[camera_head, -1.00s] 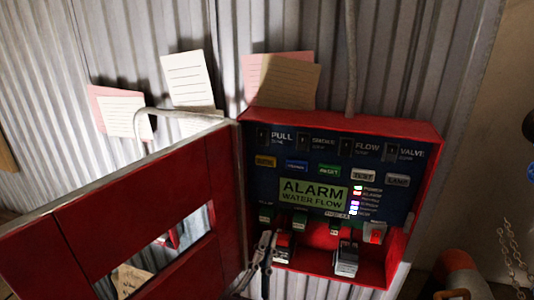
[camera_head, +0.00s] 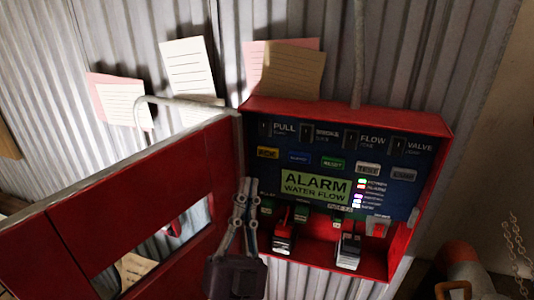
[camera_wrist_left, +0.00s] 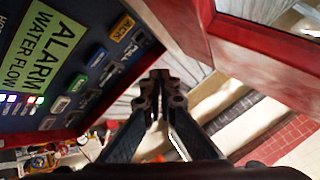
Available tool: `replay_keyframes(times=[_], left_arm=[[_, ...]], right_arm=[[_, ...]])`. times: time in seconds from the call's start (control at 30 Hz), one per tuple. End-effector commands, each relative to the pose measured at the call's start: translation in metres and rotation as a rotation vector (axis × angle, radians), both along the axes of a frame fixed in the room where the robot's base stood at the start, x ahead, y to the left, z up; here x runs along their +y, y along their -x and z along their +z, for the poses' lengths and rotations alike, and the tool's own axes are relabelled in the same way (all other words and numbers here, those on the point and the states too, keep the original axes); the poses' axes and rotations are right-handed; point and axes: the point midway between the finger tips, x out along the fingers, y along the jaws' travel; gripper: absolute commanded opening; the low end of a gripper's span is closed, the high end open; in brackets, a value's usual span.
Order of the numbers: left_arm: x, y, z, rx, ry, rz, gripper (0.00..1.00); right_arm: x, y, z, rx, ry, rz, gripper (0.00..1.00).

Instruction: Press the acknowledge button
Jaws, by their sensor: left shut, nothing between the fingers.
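The alarm panel (camera_head: 300,174) is a blue face in an open red box. Its yellow acknowledge button (camera_head: 267,152) is at the left end of the coloured button row; it also shows in the left wrist view (camera_wrist_left: 123,27), marked ACK. My left gripper (camera_head: 243,184) is shut and empty, fingertips upward. In the head view its tips are below and left of the yellow button, near the panel's left edge. In the left wrist view the fingertips (camera_wrist_left: 160,76) appear below and right of the button, and a gap seems to remain. My right gripper is out of view.
The red door (camera_head: 130,215) with a window stands open at the left, close beside my gripper. Blue, green and pale buttons (camera_head: 333,163) continue the row. A lit display (camera_head: 315,188) reads ALARM WATER FLOW. Switches sit below. Paper notes (camera_head: 187,70) hang on corrugated metal.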

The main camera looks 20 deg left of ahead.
Motion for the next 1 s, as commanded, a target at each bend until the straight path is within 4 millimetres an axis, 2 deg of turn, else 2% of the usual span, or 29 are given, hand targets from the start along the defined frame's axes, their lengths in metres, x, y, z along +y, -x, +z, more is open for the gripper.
replay_keyframes(times=[0.5, 0.7, 1.0], left_arm=[[-0.002, -0.067, 0.000, -0.001, -0.001, 0.001, 0.00], [-0.003, -0.079, 0.000, 0.000, 0.000, 0.000, 0.00], [-0.003, -0.080, 0.000, 0.001, 0.000, 0.000, 0.00]], right_arm=[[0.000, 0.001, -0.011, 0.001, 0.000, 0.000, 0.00], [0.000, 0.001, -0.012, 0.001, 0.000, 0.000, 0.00], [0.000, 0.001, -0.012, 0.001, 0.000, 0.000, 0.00]])
